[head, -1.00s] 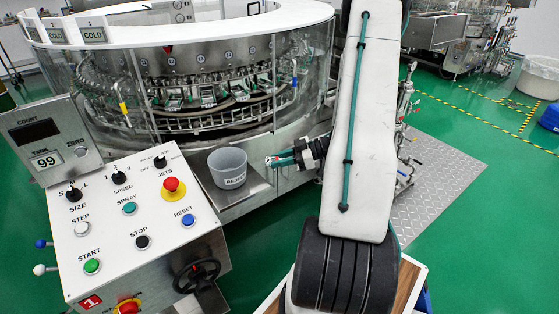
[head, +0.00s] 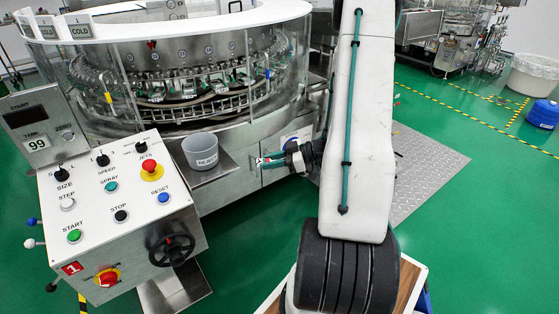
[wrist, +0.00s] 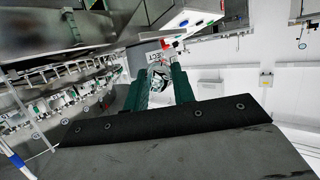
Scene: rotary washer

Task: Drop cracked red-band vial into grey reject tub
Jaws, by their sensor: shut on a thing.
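The grey reject tub (head: 200,152) stands upright on a metal shelf at the washer's front, its mouth open and a label on its side. My gripper (head: 262,162) is to the right of the tub in the head view, apart from it. It is shut on a small clear vial (wrist: 158,74), seen between the green fingers (wrist: 160,84) in the wrist view. A red spot shows at the vial's far end; any crack is too small to tell. Part of the tub's label shows beyond the fingertips in the wrist view.
The control panel (head: 100,200) with buttons and a black handwheel (head: 171,250) stands left of the tub. The round washer (head: 180,75) with its clear guard rises behind. Green floor (head: 450,220) is open on the right. A white bin (head: 533,75) stands far right.

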